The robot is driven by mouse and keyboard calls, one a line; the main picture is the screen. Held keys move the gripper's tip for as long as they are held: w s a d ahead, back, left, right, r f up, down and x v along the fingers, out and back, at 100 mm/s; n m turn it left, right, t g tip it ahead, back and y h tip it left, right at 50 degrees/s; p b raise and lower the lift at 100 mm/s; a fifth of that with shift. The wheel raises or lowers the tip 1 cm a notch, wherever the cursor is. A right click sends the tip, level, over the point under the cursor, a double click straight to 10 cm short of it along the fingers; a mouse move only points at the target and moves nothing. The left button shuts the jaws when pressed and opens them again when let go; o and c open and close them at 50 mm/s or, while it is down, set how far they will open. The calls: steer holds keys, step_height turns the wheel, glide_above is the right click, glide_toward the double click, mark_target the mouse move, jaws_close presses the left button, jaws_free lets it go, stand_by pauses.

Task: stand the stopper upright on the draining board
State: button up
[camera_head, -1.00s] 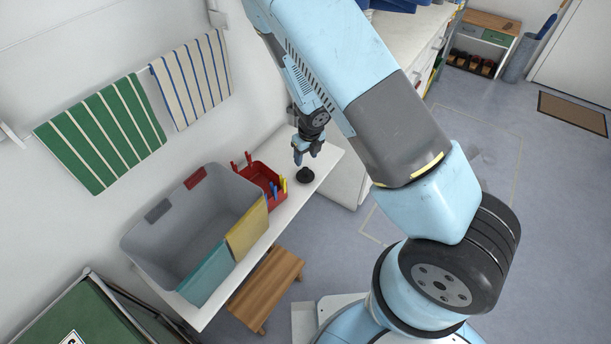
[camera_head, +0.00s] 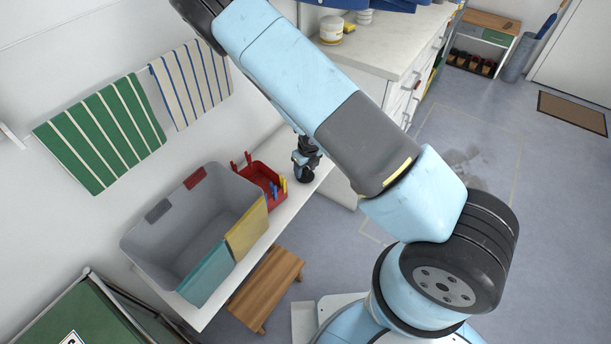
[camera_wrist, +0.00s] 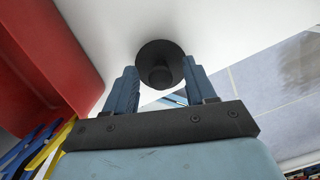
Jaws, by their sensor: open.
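The stopper is black and round, with a wide disc and a narrower knob, and shows in the wrist view (camera_wrist: 160,66). It rests on the white surface (camera_wrist: 110,22). My gripper (camera_wrist: 160,88) is open, its two blue fingers on either side of the stopper's near part, with gaps visible. In the head view my gripper (camera_head: 305,165) is low over the right end of the white bench, and the stopper (camera_head: 304,178) shows only partly beneath it. I cannot identify a draining board for certain.
A red bin (camera_head: 262,186) with colored pegs stands close left of my gripper. A large grey tub (camera_head: 165,235) stands further along the bench. A white cabinet (camera_head: 385,60) stands behind. The bench edge drops to the floor on the right.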

steer(key=shift+f, duration=0.3)
steer(key=shift+c, duration=0.4)
jaws_close()
